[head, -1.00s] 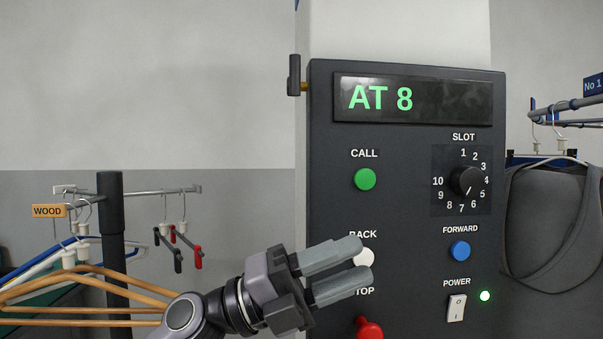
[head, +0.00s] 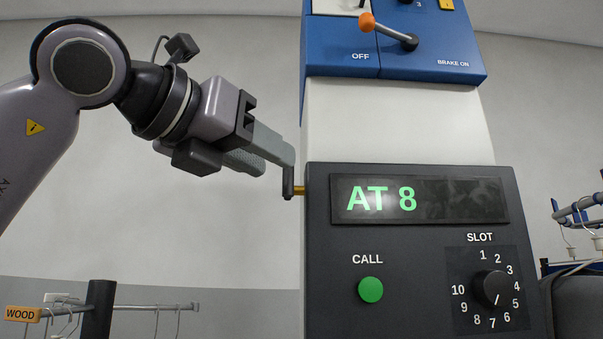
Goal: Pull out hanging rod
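My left gripper (head: 268,160) reaches in from the left at the dark control panel (head: 322,250). Its two grey fingers stand apart, and their tips are at a small black upright handle (head: 288,184) on a brass stub at the panel's left edge. The finger nearer the panel hides the handle's upper part. I cannot tell whether the fingers touch it or stand around it. A grey hanging rod (head: 150,306) with hanger hooks shows at the lower left. Another rod (head: 582,206) with hangers shows at the right edge. My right gripper is out of view.
The panel display (head: 420,199) reads AT 8. Below it are a green CALL button (head: 370,290) and a SLOT dial (head: 493,288). Above is a blue box (head: 340,45) with an orange-tipped lever (head: 390,32). The wall at left is clear.

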